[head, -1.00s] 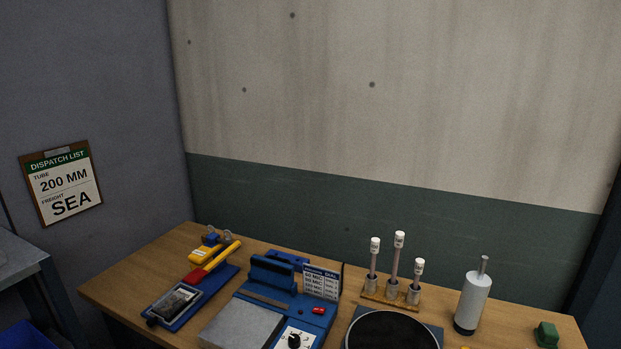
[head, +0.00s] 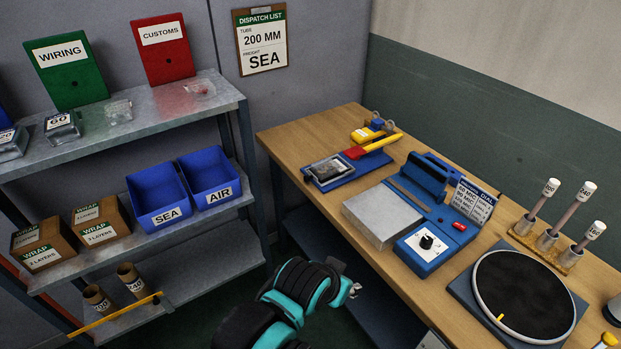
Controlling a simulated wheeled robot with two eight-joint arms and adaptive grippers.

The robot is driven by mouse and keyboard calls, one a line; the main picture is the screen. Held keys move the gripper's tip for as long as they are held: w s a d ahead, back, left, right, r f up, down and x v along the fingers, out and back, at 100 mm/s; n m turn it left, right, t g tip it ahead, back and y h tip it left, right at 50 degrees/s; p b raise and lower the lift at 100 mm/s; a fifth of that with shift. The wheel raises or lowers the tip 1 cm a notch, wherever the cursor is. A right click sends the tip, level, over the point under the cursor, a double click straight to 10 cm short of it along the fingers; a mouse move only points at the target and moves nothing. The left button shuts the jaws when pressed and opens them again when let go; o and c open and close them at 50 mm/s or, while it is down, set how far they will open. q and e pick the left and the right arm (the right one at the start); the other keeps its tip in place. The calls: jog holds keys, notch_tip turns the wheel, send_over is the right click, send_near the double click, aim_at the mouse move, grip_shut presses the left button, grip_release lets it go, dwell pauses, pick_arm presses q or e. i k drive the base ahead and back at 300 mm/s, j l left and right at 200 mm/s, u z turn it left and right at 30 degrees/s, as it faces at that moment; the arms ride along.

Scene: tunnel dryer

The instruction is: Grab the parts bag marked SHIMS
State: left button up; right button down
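I cannot read the word SHIMS anywhere. On the upper grey shelf, a small clear packet (head: 118,111) lies below the green WIRING folder. Another clear packet (head: 200,89) with reddish contents lies below the red CUSTOMS folder. No marking is legible on either, so I cannot tell whether one is the parts bag. A teal and black arm of mine shows at the bottom middle, in front of the workbench and right of the shelves.
The shelf rack (head: 160,118) also holds clear items marked 60 (head: 62,127) and 20, blue SEA (head: 160,196) and AIR (head: 210,176) bins, and WRAP boxes (head: 100,222). The workbench (head: 292,135) carries a blue sealer (head: 432,205) and a round black plate (head: 525,297).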

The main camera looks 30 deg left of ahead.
aim_at(327, 168)
jog(key=i+j, duration=0.85)
jog(key=i, duration=0.05)
